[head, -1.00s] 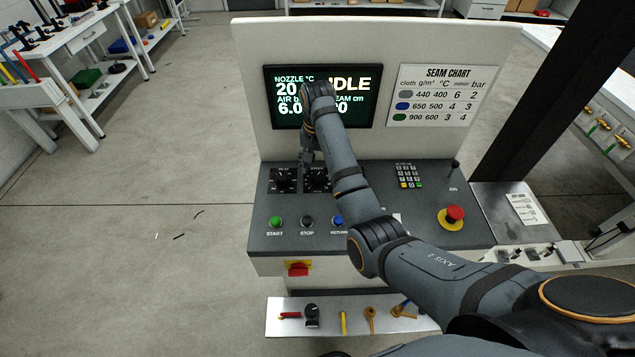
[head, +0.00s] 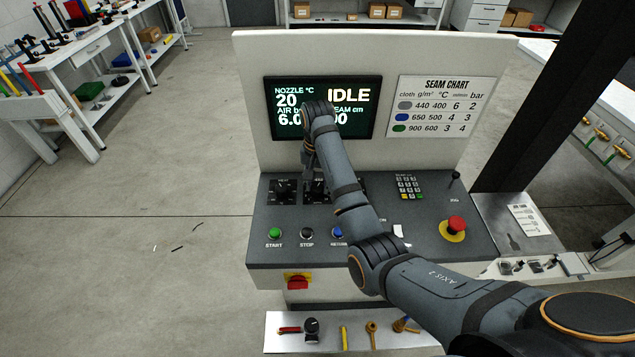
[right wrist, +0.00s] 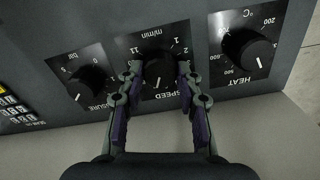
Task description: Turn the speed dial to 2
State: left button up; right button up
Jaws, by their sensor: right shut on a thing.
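The speed dial (right wrist: 158,70) is a black round knob on a dark plate marked SPEED and m/min, with numbers around it. In the right wrist view, where the panel appears upside down, my right gripper (right wrist: 160,72) has one finger on each side of the knob and is shut on it. The dial's exact setting is hard to read. In the head view my right gripper (head: 311,174) reaches down over the speed dial plate (head: 317,193) and partly hides it. My left gripper is not in view.
The heat dial (right wrist: 250,50) and the pressure dial (right wrist: 88,83) flank the speed dial closely. Start (head: 275,233), stop (head: 307,233) and blue (head: 338,232) buttons lie in front. A red emergency button (head: 455,225) is at right. The screen (head: 355,115) reads IDLE.

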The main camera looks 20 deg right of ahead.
jog(key=n+p, duration=0.9)
jog(key=p, duration=0.3)
jog(key=shift+r, duration=0.2)
jog(key=n+p, duration=0.2)
jog(key=n, duration=0.1)
jog(key=n+p, duration=0.1)
jog(key=n, duration=0.1)
jog(key=shift+a+f+n, duration=0.1)
jog(key=shift+f+n, duration=0.05)
jog(key=shift+n, duration=0.25)
jog(key=n, duration=0.2)
jog(key=shift+f+n, duration=0.1)
jog(key=shift+n, duration=0.3)
jog(key=n, duration=0.4)
jog(key=shift+s, duration=0.1)
jog(key=shift+n, duration=2.5)
jog(key=o, duration=1.2)
jog(key=shift+c, duration=0.2)
